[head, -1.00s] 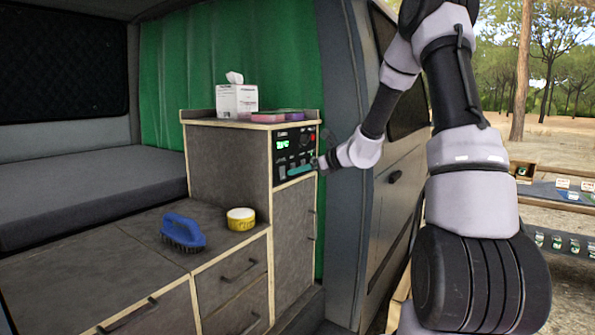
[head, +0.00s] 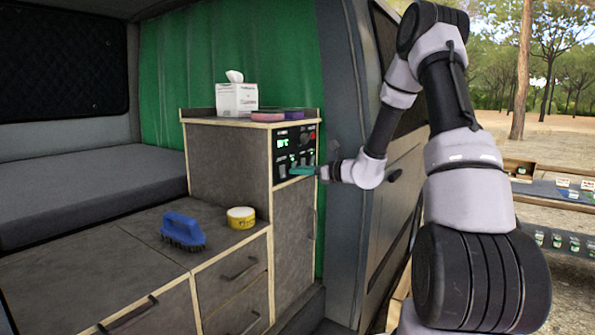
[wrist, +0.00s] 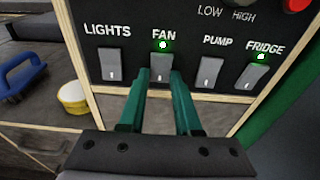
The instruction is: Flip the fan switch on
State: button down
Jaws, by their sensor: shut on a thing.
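The dark control panel (head: 281,150) is on the end of the tall cabinet. In the wrist view, the fan switch (wrist: 161,67) is a grey rocker under the word FAN, and the small light (wrist: 163,45) above it glows green. My gripper (wrist: 163,80) has its two teal fingers at the lower sides of the fan switch, shut on it. In the head view, my gripper (head: 302,171) reaches the lower part of the panel from the right.
The lights switch (wrist: 109,65) is left of the fan switch; the pump switch (wrist: 209,71) and fridge switch (wrist: 252,76) are right. The fridge light is green. A tissue box (head: 236,99) stands above.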

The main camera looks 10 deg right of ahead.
jog(key=shift+s+a+f, duration=0.1)
jog(key=shift+s+a, duration=0.05)
jog(key=c, duration=0.6)
grip_release()
jog(key=v, duration=1)
jog(key=shift+s+d, duration=0.25)
jog(key=shift+d, duration=0.05)
